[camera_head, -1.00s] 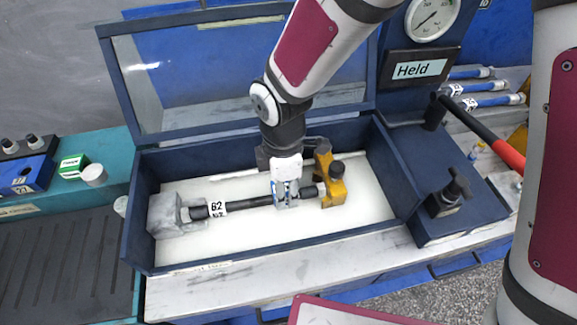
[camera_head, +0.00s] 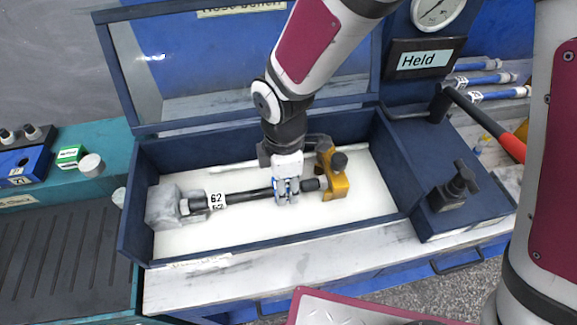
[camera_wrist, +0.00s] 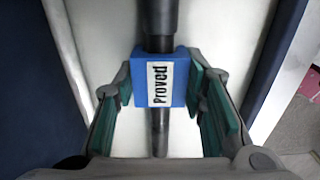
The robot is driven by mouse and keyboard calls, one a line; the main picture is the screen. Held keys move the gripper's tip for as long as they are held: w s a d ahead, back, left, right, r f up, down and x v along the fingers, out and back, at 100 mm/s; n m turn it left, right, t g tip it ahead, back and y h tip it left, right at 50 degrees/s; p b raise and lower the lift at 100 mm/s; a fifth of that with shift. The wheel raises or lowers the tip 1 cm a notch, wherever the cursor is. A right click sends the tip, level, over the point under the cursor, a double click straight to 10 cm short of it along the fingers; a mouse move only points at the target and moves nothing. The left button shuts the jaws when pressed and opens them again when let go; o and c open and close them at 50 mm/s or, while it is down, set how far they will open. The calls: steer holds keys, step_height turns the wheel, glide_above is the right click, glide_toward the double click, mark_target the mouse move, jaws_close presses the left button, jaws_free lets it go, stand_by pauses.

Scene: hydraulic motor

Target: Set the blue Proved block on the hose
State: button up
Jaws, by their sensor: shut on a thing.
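My gripper (camera_wrist: 159,84) is shut on the blue Proved block (camera_wrist: 181,72), with one finger on each side. Its white label reads "Proved" and faces the wrist camera. The dark hose (camera_wrist: 159,138) shows above and below the block in the wrist view, in line with it; the block covers the part between. In the head view my gripper (camera_head: 286,191) is low over the right part of the hose (camera_head: 252,195). The fingers hide most of the block there. I cannot tell whether the block rests on the hose.
The hose runs between a grey block (camera_head: 164,206) and a yellow clamp (camera_head: 337,184) inside a blue box (camera_head: 135,225) with its clear lid (camera_head: 240,70) raised. A lever with a red grip (camera_head: 495,137) and a black knob (camera_head: 455,185) stand to the right.

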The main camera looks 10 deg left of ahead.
steer(key=o, duration=1)
steer(key=shift+r, duration=0.15)
step_height(320, 180, up, 12)
